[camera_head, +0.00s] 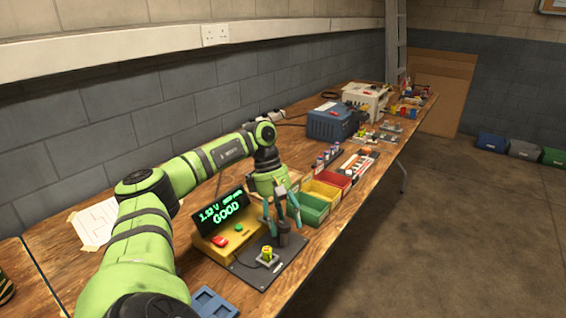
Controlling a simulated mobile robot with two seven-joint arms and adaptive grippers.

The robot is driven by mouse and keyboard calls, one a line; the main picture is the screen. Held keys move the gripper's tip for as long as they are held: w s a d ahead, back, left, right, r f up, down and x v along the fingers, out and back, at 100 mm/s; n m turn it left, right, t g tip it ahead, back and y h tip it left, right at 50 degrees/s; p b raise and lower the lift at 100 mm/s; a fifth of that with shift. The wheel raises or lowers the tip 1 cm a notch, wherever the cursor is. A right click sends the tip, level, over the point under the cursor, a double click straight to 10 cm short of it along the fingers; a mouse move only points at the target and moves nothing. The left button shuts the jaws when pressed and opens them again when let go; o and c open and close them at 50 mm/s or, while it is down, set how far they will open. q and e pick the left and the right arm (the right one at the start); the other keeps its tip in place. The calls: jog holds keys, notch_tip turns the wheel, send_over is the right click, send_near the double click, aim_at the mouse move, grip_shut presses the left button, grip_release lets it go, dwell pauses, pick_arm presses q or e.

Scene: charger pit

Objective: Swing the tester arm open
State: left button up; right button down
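The battery tester is a yellow box (226,246) with a tilted black display (220,212) reading "1.53 V" and "GOOD" in green. Red and green buttons sit on its front. A dark base plate (252,276) lies beside it, with a yellow battery (267,253) upright in a small holder. A dark upright part (283,238), perhaps the tester arm's pivot, stands at the plate's far right. My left gripper (282,222) points down over this part, its teal fingers spread to either side. Contact cannot be told. My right gripper is out of view.
Green (312,208), yellow and red bins stand just behind the tester on the wooden bench. A blue tray (213,303) lies in front. A blue box (332,122) and a white machine (365,97) stand further back. Open floor lies to the right.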

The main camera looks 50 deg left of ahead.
pick_arm(q)
jog(key=shift+a, duration=0.1)
jog(key=shift+a+r, duration=0.15)
jog(key=shift+r, duration=0.1)
jog(key=v, duration=1.1)
jog(key=shift+r, duration=0.3)
jog(key=shift+f, duration=0.1)
